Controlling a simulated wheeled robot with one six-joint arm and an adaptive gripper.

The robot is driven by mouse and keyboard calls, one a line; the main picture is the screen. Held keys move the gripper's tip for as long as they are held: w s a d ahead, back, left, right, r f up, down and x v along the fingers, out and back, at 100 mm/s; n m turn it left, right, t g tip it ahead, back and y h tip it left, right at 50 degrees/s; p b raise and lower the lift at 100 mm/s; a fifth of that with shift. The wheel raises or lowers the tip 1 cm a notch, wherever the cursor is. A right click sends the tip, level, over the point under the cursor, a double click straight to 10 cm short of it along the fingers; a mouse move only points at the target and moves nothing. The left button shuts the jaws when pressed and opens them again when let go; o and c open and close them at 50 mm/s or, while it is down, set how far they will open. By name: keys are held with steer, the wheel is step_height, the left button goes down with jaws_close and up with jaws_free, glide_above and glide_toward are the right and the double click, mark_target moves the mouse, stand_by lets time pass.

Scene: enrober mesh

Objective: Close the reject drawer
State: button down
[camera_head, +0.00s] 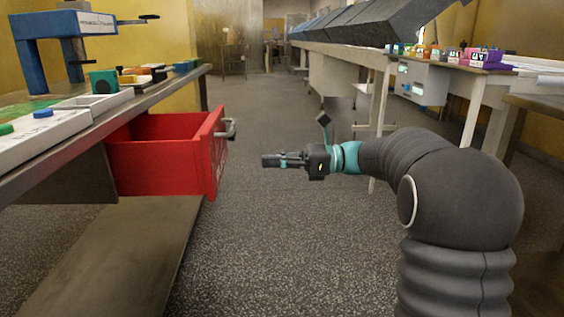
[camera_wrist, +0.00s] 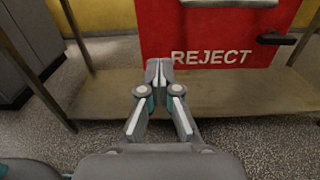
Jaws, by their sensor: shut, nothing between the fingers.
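The red reject drawer (camera_head: 155,165) stands pulled out from under the left workbench in the head view. Its front panel (camera_head: 217,150) faces right and carries a grey handle (camera_head: 229,128). In the wrist view the red front (camera_wrist: 215,45) shows the word REJECT, with a dark handle (camera_wrist: 277,39) at its upper right. My gripper (camera_head: 265,160) is shut and empty, to the right of the drawer front and apart from it. In the wrist view my gripper (camera_wrist: 158,66) points toward the lower left part of the front. The drawer's inside is partly hidden.
The left workbench (camera_head: 140,101) holds trays, small parts and a blue press (camera_head: 62,45). A lower shelf (camera_head: 125,250) lies under the drawer. A conveyor line (camera_head: 345,50) with coloured boxes runs on the right. The speckled floor (camera_head: 275,240) between is clear.

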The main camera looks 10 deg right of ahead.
mark_target(214, 162)
steer(key=a+b, duration=0.1)
steer(key=a, duration=0.9)
steer(key=shift+w+a, duration=0.1)
steer(key=shift+w, duration=0.1)
